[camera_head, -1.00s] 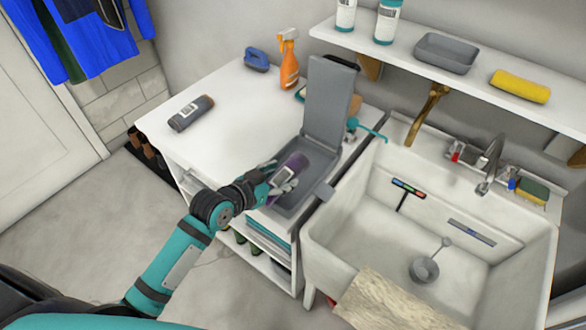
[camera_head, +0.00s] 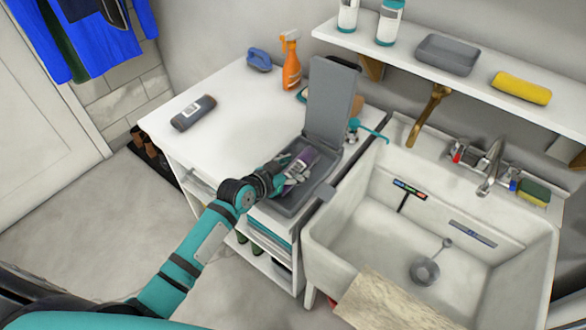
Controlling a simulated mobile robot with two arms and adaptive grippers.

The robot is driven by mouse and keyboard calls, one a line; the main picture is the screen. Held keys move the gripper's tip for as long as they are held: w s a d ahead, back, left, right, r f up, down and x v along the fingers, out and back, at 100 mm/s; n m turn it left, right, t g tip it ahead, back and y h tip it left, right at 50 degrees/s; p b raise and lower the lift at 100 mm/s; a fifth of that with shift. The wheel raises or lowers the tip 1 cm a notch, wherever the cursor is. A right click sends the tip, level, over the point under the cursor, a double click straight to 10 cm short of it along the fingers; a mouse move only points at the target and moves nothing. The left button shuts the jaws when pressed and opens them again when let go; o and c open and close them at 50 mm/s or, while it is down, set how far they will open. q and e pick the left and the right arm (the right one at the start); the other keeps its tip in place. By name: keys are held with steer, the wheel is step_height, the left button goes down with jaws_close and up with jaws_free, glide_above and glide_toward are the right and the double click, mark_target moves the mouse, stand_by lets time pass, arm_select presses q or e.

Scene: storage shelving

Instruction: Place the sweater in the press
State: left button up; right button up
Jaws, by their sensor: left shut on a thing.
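The press (camera_head: 331,108) is a grey hinged device on the white counter, with its lid standing upright and its lower tray open. A rolled purple sweater (camera_head: 303,160) with a pale label is in my left gripper (camera_head: 291,176). The gripper is shut on the sweater and holds it over the press's tray. I cannot tell whether the sweater touches the tray. My right gripper is not in view.
A grey rolled item (camera_head: 193,113) lies on the counter's left side. An orange spray bottle (camera_head: 291,62) and a blue brush (camera_head: 259,59) stand at the back. A deep white sink (camera_head: 345,262) adjoins on the right. The counter's middle is clear.

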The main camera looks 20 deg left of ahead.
arm_select(q)
steer(key=o, duration=1.4)
steer(key=shift+f, duration=0.15)
steer(key=shift+r, duration=0.25)
steer(key=v, duration=1.2)
steer(key=shift+f, duration=0.1)
